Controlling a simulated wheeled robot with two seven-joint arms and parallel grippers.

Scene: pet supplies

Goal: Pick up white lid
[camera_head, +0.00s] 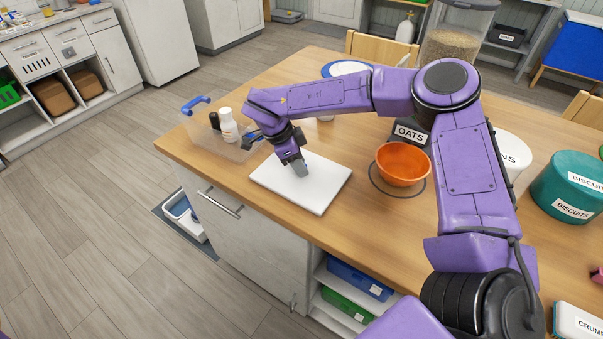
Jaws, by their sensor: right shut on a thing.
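A flat, square white slab, which I take to be the white lid (322,185), lies level at the near left edge of the wooden table. My left gripper is not in view.
A clear bin (204,135) with bottles stands left of the lid. An orange bowl (402,165) stands to the right, near the OATS box (408,132). A teal biscuit tin (570,188) is farther right.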

